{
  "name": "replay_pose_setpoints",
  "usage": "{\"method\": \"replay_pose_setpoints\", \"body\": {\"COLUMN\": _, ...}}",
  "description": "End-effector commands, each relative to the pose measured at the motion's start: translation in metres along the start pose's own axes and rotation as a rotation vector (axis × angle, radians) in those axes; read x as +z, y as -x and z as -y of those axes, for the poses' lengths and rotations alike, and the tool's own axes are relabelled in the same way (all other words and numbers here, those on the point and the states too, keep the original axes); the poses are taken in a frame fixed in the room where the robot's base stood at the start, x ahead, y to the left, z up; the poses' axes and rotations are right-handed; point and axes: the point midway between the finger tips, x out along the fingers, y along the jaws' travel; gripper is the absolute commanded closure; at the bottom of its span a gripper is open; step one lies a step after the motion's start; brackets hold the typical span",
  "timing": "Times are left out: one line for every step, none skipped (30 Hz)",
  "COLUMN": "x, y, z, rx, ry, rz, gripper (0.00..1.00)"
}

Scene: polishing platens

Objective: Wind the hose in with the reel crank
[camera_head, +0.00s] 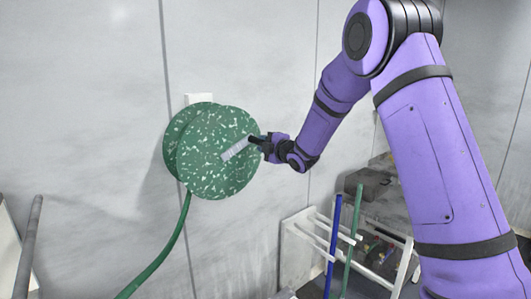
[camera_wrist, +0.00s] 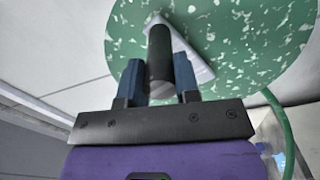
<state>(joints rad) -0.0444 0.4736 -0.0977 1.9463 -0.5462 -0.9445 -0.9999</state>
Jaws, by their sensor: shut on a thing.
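The hose reel (camera_head: 215,165) is a green speckled drum with two discs, fixed to the wall at the left of centre in the head view. Its front disc fills the top of the wrist view (camera_wrist: 240,35). A pale crank arm (camera_head: 235,150) lies across the disc face and points up to the right. The dark crank handle (camera_wrist: 160,55) stands out from it. My gripper (camera_wrist: 159,82) is shut on this handle, one finger on each side. The green hose (camera_head: 170,248) hangs from the reel's underside and runs down to the left.
A white rack (camera_head: 310,222) with a blue pole (camera_head: 333,245) and a green pole (camera_head: 352,240) stands below right of the reel. A grey pole (camera_head: 28,248) stands at the far left. The wall around the reel is mostly clear.

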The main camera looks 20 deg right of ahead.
Motion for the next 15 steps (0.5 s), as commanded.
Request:
{"method": "replay_pose_setpoints", "body": {"x": -0.004, "y": 0.000, "z": -0.006, "rx": 0.003, "ry": 0.043, "rz": -0.002, "gripper": 1.00}}
{"method": "replay_pose_setpoints", "body": {"x": -0.006, "y": 0.000, "z": -0.008, "rx": 0.003, "ry": 0.072, "rz": -0.002, "gripper": 1.00}}
{"method": "replay_pose_setpoints", "body": {"x": -0.009, "y": 0.000, "z": -0.012, "rx": 0.003, "ry": 0.111, "rz": -0.002, "gripper": 1.00}}
{"method": "replay_pose_setpoints", "body": {"x": -0.011, "y": 0.000, "z": -0.014, "rx": 0.003, "ry": 0.139, "rz": -0.002, "gripper": 1.00}}
{"method": "replay_pose_setpoints", "body": {"x": -0.013, "y": 0.000, "z": -0.016, "rx": 0.003, "ry": 0.167, "rz": -0.003, "gripper": 1.00}}
{"method": "replay_pose_setpoints", "body": {"x": -0.016, "y": 0.000, "z": -0.019, "rx": 0.003, "ry": 0.205, "rz": -0.003, "gripper": 1.00}}
{"method": "replay_pose_setpoints", "body": {"x": -0.018, "y": 0.000, "z": -0.021, "rx": 0.003, "ry": 0.233, "rz": -0.003, "gripper": 1.00}}
{"method": "replay_pose_setpoints", "body": {"x": -0.021, "y": 0.000, "z": -0.023, "rx": 0.003, "ry": 0.262, "rz": -0.003, "gripper": 1.00}}
{"method": "replay_pose_setpoints", "body": {"x": -0.024, "y": 0.000, "z": -0.026, "rx": 0.002, "ry": 0.299, "rz": -0.002, "gripper": 1.00}}
{"method": "replay_pose_setpoints", "body": {"x": -0.026, "y": 0.000, "z": -0.028, "rx": 0.002, "ry": 0.328, "rz": -0.003, "gripper": 1.00}}
{"method": "replay_pose_setpoints", "body": {"x": -0.029, "y": 0.000, "z": -0.029, "rx": 0.003, "ry": 0.356, "rz": -0.003, "gripper": 1.00}}
{"method": "replay_pose_setpoints", "body": {"x": -0.033, "y": 0.000, "z": -0.031, "rx": 0.003, "ry": 0.392, "rz": -0.003, "gripper": 1.00}}
{"method": "replay_pose_setpoints", "body": {"x": -0.035, "y": 0.000, "z": -0.033, "rx": 0.003, "ry": 0.419, "rz": -0.003, "gripper": 1.00}}
{"method": "replay_pose_setpoints", "body": {"x": -0.037, "y": 0.000, "z": -0.034, "rx": 0.003, "ry": 0.446, "rz": -0.002, "gripper": 1.00}}
{"method": "replay_pose_setpoints", "body": {"x": -0.041, "y": 0.000, "z": -0.036, "rx": 0.003, "ry": 0.480, "rz": -0.003, "gripper": 1.00}}
